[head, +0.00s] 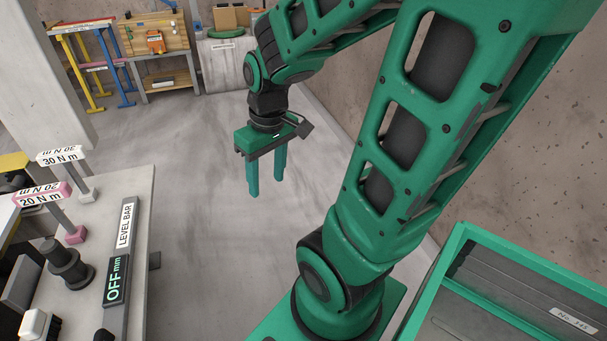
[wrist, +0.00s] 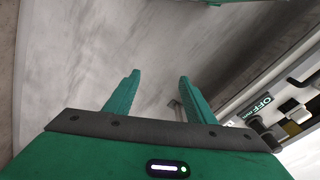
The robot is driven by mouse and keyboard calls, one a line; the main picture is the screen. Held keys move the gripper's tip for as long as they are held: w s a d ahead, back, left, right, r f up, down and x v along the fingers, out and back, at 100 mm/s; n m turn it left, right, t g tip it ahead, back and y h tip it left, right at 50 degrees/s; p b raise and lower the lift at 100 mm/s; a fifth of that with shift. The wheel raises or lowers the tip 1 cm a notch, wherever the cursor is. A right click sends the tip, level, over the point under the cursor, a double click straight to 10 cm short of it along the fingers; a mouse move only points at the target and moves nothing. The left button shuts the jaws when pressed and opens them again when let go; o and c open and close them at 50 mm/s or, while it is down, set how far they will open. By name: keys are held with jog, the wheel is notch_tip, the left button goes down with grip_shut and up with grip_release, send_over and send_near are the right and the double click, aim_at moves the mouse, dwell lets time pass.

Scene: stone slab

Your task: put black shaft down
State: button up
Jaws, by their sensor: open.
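A black stepped shaft (head: 68,262) stands upright on the pale slab (head: 137,190) at the lower left of the head view. A dark piece at the right edge of the wrist view (wrist: 264,130) looks like the same shaft, but it is small there. My gripper (head: 266,188) is open and empty, with its two green fingers pointing down over the floor, to the right of the slab and apart from it. The wrist view shows bare floor between the fingers (wrist: 160,76).
On the slab are a level bar (head: 125,226), a 20 N m stand (head: 74,236) and a 30 N m stand (head: 86,193). A green-rimmed tray (head: 455,245) is at lower right. A wooden workbench (head: 155,40) stands far back. The floor between is clear.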

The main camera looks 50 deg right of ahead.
jog(key=s+d+r+m+g, duration=0.1)
jog(key=s+d+r+m, duration=0.2)
jog(key=s, duration=0.6)
jog(key=r+m, duration=0.1)
jog(key=m, duration=0.1)
jog(key=shift+s+m, duration=0.3)
jog(key=shift+s, duration=0.1)
dwell(0.3)
